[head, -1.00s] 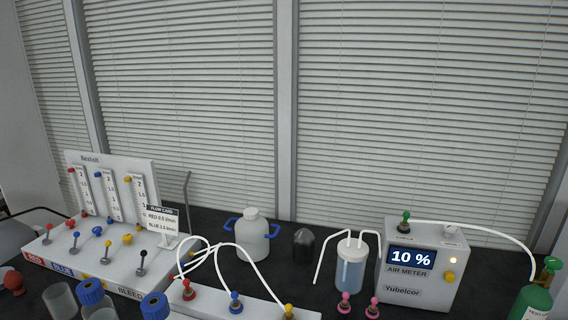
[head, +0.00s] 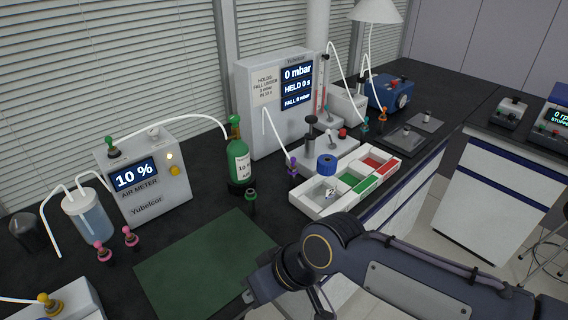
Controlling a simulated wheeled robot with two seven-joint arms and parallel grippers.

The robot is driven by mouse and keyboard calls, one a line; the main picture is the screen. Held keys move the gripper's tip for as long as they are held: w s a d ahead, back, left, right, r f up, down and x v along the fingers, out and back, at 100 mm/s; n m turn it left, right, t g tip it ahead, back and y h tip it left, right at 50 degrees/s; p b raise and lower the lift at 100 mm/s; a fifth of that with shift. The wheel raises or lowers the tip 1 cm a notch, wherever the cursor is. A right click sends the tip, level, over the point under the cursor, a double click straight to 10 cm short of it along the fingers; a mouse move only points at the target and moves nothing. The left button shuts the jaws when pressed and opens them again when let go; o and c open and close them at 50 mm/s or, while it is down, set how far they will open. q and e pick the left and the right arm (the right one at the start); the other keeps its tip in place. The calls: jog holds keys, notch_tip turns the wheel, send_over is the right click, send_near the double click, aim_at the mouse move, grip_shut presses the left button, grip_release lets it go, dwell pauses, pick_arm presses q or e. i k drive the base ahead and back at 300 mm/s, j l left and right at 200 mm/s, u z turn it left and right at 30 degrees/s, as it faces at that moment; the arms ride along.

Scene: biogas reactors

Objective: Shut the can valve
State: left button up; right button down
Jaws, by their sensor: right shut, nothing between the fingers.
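The can is a green bottle (head: 240,166) with a white label, upright on the dark bench in the head view, right of the air meter. Its valve (head: 235,121) is a green piece on top. A white hose runs from the top of the air meter (head: 146,178) to the valve. I cannot tell the valve's setting; the meter reads 10 %. My right gripper (head: 249,296) is low in the view, at the near edge of the green mat, well short of the can. It is shut and empty, and mostly hidden by my arm. My left gripper is not in view.
The green mat (head: 200,262) lies bare before the can. A small green-topped fitting (head: 251,197) stands close to the can's front. A white divided tray (head: 318,205) is to the right, and a tall pressure meter (head: 262,96) stands behind. Pink fittings (head: 130,237) stand left.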

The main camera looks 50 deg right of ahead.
aim_at(234, 118)
jog(key=z, duration=0.4)
jog(key=k+l+z, duration=0.1)
jog(key=z, duration=0.25)
jog(key=k+z, duration=0.1)
jog(key=z, duration=0.3)
